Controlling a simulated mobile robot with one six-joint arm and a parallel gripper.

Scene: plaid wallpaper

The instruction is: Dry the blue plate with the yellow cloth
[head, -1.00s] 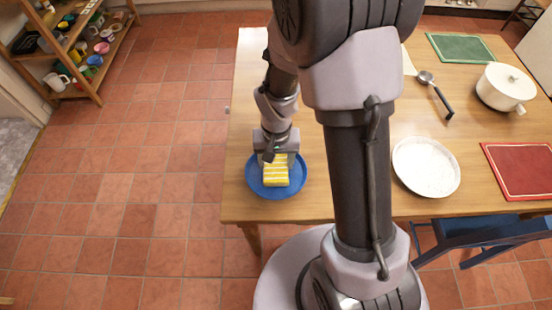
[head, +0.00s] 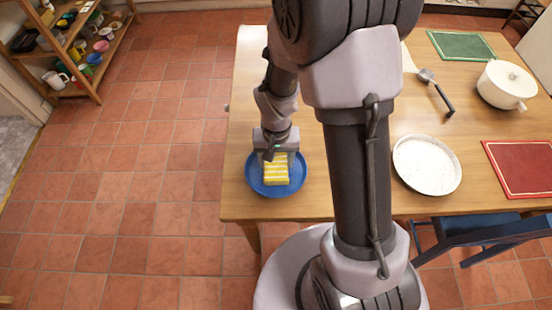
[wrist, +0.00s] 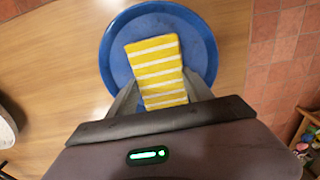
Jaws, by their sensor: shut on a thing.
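The blue plate (head: 255,184) lies on the wooden table near its front left corner. It also shows in the wrist view (wrist: 118,38). The yellow cloth (head: 276,170) with white stripes is a folded block over the plate's middle, and it fills the centre of the wrist view (wrist: 157,66). My gripper (wrist: 160,100) is shut on the near end of the cloth, one finger on each side. In the head view my gripper (head: 277,152) is above the plate's far side. Whether the cloth's underside touches the plate is hidden.
A blue chair (head: 480,232) stands at the front edge.

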